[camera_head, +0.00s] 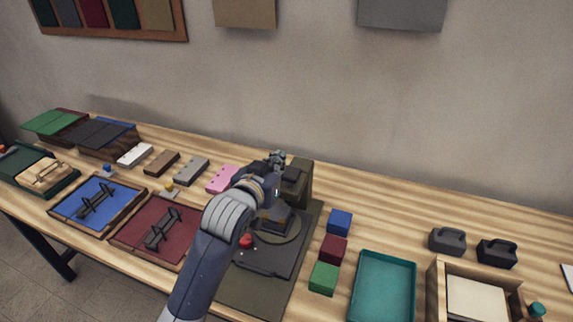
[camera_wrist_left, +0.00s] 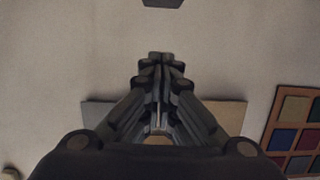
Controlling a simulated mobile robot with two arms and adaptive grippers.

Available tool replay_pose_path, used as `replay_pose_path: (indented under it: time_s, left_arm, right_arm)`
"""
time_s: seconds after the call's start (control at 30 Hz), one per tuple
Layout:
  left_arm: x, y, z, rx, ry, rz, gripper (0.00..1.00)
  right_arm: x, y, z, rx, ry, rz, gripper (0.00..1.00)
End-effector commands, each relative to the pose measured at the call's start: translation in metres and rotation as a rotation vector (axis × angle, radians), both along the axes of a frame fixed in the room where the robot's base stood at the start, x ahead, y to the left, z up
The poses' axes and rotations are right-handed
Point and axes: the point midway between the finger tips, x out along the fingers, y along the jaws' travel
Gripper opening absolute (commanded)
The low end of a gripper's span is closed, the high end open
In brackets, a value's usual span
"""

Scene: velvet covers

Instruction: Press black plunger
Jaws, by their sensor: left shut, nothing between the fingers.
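A dark olive press-like device (camera_head: 300,188) stands on the wooden table at centre, with a black block (camera_head: 292,177) at its top, which may be the black plunger. My left gripper (camera_head: 277,157) is just left of and at about the height of this top part in the head view. I cannot tell whether they touch. My left arm and wrist hide part of the device's left side. In the left wrist view the fingers (camera_wrist_left: 160,60) are shut and empty, with the grey wall behind them. My right gripper is not in view.
A red knob (camera_head: 246,241) shows on the device's base beside my forearm. Blue (camera_head: 339,222), maroon (camera_head: 333,250) and green (camera_head: 324,278) blocks stand to its right, near a teal tray (camera_head: 386,256). Framed blue and maroon panels lie left.

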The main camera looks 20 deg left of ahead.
Motion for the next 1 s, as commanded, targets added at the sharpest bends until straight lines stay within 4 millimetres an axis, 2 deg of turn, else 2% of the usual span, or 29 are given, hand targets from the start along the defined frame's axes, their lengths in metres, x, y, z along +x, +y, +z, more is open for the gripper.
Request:
replay_pose_path:
  time_s: [0.1, 0.4, 0.53, 0.7, 1.0]
  left_arm:
    - [0.019, -0.001, -0.002, 0.0, 0.0, 0.0, 0.0]
    - [0.061, -0.002, -0.014, 0.0, 0.001, 0.0, 0.0]
    - [0.061, -0.002, -0.035, 0.001, 0.006, 0.0, 0.0]
    - [0.061, -0.003, -0.05, 0.0, 0.001, -0.001, 0.0]
    - [0.061, -0.002, -0.056, 0.0, 0.0, -0.001, 0.0]
  right_arm:
    - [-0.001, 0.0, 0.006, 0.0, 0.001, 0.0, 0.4]
    - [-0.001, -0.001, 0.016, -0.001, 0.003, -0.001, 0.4]
    - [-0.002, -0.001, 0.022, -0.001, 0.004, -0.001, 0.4]
    - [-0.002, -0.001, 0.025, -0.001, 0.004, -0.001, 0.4]
    - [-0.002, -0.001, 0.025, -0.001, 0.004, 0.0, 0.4]
